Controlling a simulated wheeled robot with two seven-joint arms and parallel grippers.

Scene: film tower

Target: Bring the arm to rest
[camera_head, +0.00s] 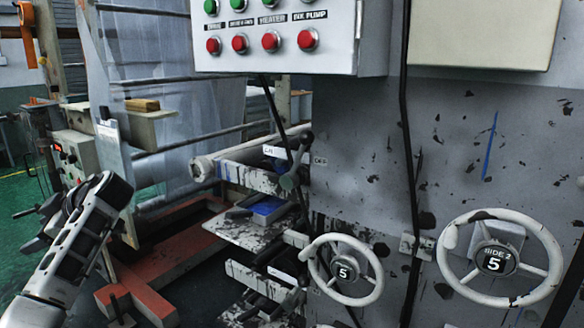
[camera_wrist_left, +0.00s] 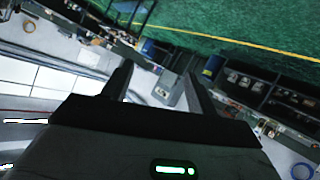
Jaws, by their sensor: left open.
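My left arm (camera_head: 70,245) comes in from the lower left of the head view, bent at a dark joint. My left gripper (camera_head: 30,228) is at the left edge, partly hidden behind the arm, and points left. In the left wrist view the gripper (camera_wrist_left: 158,78) shows two dark fingers spread apart with nothing between them. Behind the fingers are floor and distant equipment. My right gripper and right arm are not in view.
A control panel (camera_head: 225,60) with green and red buttons hangs above. Two white handwheels (camera_head: 343,298) (camera_head: 500,287) marked 5 stand at the right. Red-brown frame beams (camera_head: 190,250) and a translucent film sheet (camera_head: 160,45) lie right of my left arm. Green floor (camera_head: 20,190) shows at left.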

